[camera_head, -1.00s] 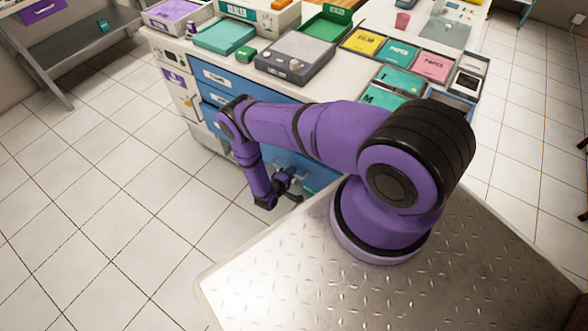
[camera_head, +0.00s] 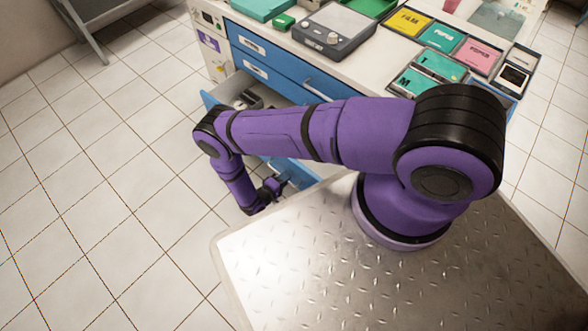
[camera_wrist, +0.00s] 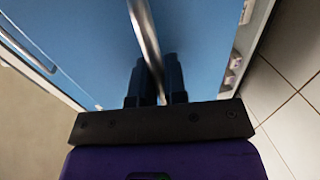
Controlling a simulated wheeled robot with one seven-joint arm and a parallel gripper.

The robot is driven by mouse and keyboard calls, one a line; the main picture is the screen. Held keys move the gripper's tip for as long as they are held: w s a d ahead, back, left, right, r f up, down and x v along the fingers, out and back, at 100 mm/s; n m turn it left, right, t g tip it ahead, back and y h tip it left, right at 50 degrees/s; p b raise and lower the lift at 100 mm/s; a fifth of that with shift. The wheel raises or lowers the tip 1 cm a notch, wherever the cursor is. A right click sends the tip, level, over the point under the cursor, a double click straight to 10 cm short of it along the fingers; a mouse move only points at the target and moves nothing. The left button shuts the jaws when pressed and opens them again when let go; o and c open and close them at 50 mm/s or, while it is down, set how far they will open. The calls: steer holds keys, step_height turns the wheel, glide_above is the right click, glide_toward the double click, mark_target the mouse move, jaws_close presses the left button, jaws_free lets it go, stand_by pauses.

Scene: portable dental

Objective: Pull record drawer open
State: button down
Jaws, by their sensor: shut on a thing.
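The cabinet's blue drawer front (camera_wrist: 90,45) fills much of the wrist view, with a metal bar handle (camera_wrist: 147,35) on it. My gripper (camera_wrist: 157,68) is shut on this handle, one dark finger on each side of it. In the head view my gripper (camera_head: 277,184) is low beside the cabinet, in front of a patch of blue front (camera_head: 300,172). A drawer below the upper two stands open, and its inside (camera_head: 236,88) holds dark and white items. My arm hides most of its front. Its label cannot be read.
Two upper blue drawers (camera_head: 262,47) are shut. The worktop holds a grey scale-like device (camera_head: 335,33) and trays of coloured packets (camera_head: 440,38). The tiled floor (camera_head: 110,190) to the left is clear. My metal base deck lies at lower right.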

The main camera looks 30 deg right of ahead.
steer(key=f+v, duration=0.2)
steer(key=v, duration=0.7)
steer(key=shift+a, duration=0.2)
steer(key=c, duration=1.2)
jaws_free()
steer(key=v, duration=1.1)
